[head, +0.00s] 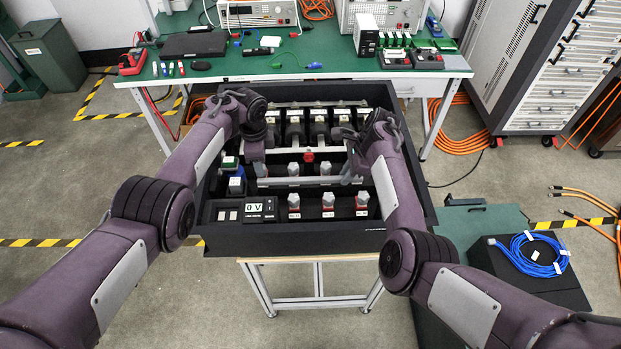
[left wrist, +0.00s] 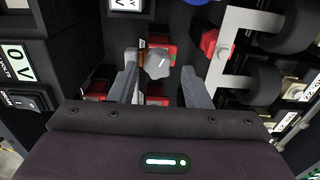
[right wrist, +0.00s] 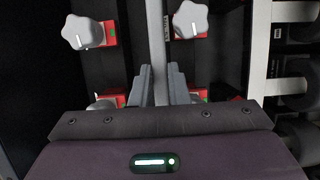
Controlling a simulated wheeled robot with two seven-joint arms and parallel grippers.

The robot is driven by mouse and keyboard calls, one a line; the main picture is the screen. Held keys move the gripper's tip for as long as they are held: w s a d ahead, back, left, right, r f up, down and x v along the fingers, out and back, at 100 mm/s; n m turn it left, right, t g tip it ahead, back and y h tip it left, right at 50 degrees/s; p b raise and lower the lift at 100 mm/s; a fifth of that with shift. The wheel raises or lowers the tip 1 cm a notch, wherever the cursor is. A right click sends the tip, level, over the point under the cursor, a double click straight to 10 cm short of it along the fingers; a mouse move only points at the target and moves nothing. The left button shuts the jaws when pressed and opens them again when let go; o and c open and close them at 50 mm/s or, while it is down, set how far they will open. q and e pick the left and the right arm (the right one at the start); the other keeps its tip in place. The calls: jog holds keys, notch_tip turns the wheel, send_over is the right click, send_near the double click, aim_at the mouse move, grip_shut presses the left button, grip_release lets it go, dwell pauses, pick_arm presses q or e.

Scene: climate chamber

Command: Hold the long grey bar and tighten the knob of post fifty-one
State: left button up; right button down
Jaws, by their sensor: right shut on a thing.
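The long grey bar (head: 305,181) lies across the black case, between two rows of grey star knobs. My right gripper (head: 350,174) is shut on its right part. In the right wrist view the bar (right wrist: 157,35) runs straight away from between the closed fingers (right wrist: 160,82). My left gripper (head: 257,170) is at the left of the knob rows. In the left wrist view its fingers (left wrist: 159,70) are spread, with a grey knob (left wrist: 157,64) on a red base seen between them and gaps on both sides. Post numbers are unreadable, so I cannot tell which is fifty-one.
The black case (head: 310,243) has raised walls and stands on a light stand. A red knob (head: 308,157) sits on a light crossbar behind. A voltage display (head: 254,207) reads 0 V at front left. A green bench (head: 260,66) with instruments is behind.

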pick_arm(q)
jog(key=shift+f, duration=0.1)
pick_arm(e)
jog(key=shift+w+r, duration=0.3)
